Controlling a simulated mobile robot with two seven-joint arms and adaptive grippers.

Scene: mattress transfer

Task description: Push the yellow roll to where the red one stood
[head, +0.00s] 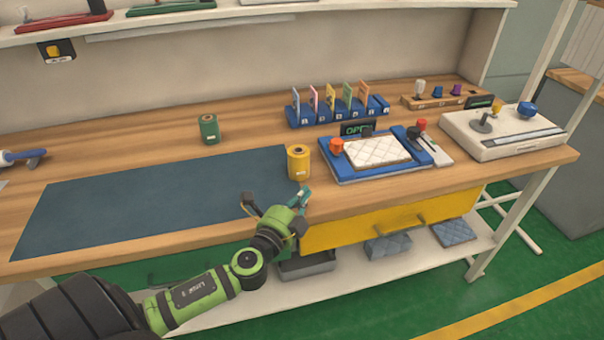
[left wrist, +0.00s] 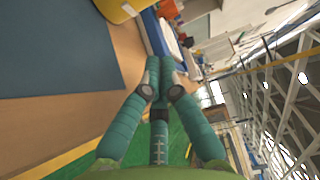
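The yellow roll (head: 298,162) stands upright at the right end of the blue mat, near its edge and left of the blue fixture. In the left wrist view part of the yellow roll (left wrist: 120,9) shows at the top edge. My left gripper (head: 304,195) is at the bench's front edge, in front of the yellow roll and apart from it. Its teal fingers (left wrist: 165,62) come together at the tips in the left wrist view, with nothing seen between them. I see no red roll. My right gripper is not in view.
A green roll (head: 209,129) stands behind the mat (head: 150,197). The blue fixture (head: 345,179) holding a white quilted pad (head: 377,152) is right of the yellow roll. A blue card rack (head: 335,117) stands behind. The mat is bare.

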